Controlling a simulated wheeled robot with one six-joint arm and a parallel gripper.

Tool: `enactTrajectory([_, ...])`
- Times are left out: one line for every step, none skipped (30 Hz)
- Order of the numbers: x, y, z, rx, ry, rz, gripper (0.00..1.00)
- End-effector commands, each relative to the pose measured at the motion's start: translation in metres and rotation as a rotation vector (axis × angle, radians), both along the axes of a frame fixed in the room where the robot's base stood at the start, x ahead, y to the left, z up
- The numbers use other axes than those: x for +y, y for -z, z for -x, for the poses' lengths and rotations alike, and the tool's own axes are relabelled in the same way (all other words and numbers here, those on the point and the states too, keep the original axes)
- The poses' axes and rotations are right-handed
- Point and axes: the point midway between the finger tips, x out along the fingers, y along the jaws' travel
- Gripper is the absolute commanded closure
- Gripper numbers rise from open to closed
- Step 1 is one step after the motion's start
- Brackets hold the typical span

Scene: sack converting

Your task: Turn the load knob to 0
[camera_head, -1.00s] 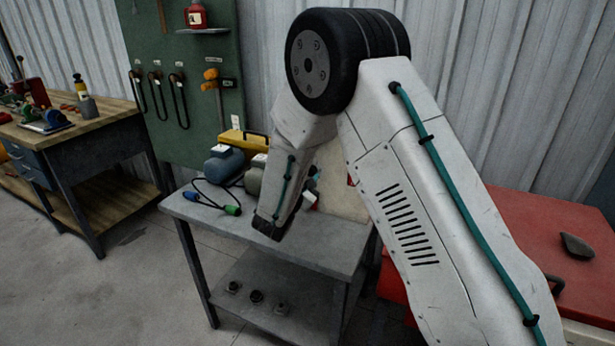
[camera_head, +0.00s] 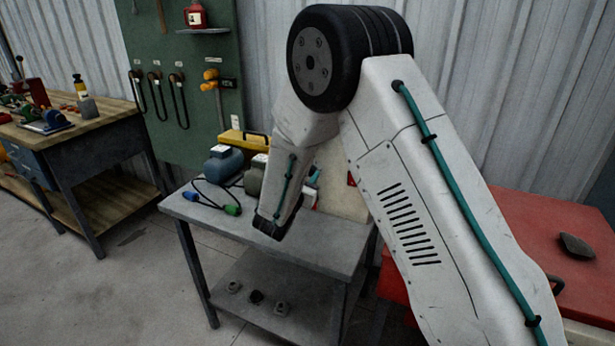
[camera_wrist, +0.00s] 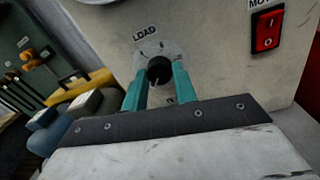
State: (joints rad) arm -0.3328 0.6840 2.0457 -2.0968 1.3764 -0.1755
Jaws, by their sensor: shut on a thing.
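The load knob (camera_wrist: 159,71) is a round black knob on a pale dial plate under a "LOAD" label (camera_wrist: 145,33), on a cream machine panel (camera_wrist: 215,65). My gripper (camera_wrist: 158,82) has its two teal fingers on either side of the knob, shut on it. A light pointer mark shows on the knob's face, but which dial mark it meets is too small to tell. In the head view my arm hides the knob and most of the cream panel (camera_head: 345,190).
A red rocker switch (camera_wrist: 267,30) sits on the panel right of the knob. A blue-grey motor (camera_head: 224,165), a yellow case (camera_head: 240,142) and cables with blue and green plugs (camera_head: 233,209) lie on the grey table (camera_head: 310,253). A red cabinet (camera_head: 530,235) stands at right.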

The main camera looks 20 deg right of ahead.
Motion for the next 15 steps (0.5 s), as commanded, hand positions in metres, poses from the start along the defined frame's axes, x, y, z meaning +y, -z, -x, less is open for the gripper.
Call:
enactTrajectory([0.0009, 0.0004, -0.0001, 0.001, -0.002, 0.0, 0.95])
enactTrajectory([0.0009, 0.0004, -0.0001, 0.001, -0.002, 0.0, 0.95])
enactTrajectory([0.0008, 0.0004, 0.0, 0.001, -0.002, 0.0, 0.95])
enactTrajectory([0.0009, 0.0004, -0.0002, 0.001, -0.002, 0.0, 0.95])
enactTrajectory([0.0008, 0.0004, -0.0001, 0.001, -0.002, 0.0, 0.64])
enactTrajectory([0.0008, 0.0003, -0.0001, 0.001, -0.002, 0.0, 0.53])
enactTrajectory([0.0007, 0.0003, 0.0, 0.001, -0.002, 0.0, 0.5])
enactTrajectory([0.0006, 0.0003, -0.0001, 0.0, -0.002, 0.0, 0.5])
enactTrajectory([0.0005, 0.0002, -0.0001, 0.0, -0.001, 0.0, 0.5])
enactTrajectory([0.0005, 0.0002, -0.0001, 0.0, -0.001, 0.0, 0.5])
enactTrajectory([0.0004, 0.0001, -0.0001, 0.0, -0.001, 0.0, 0.5])
enactTrajectory([0.0003, 0.0002, 0.0, 0.0, -0.001, 0.0, 0.5])
enactTrajectory([0.0003, 0.0002, 0.0, 0.0, -0.001, 0.0, 0.5])
enactTrajectory([0.0004, 0.0002, 0.0001, 0.0, -0.001, 0.0, 0.5])
enactTrajectory([0.0009, 0.0001, 0.0007, 0.0, -0.001, 0.0, 0.5])
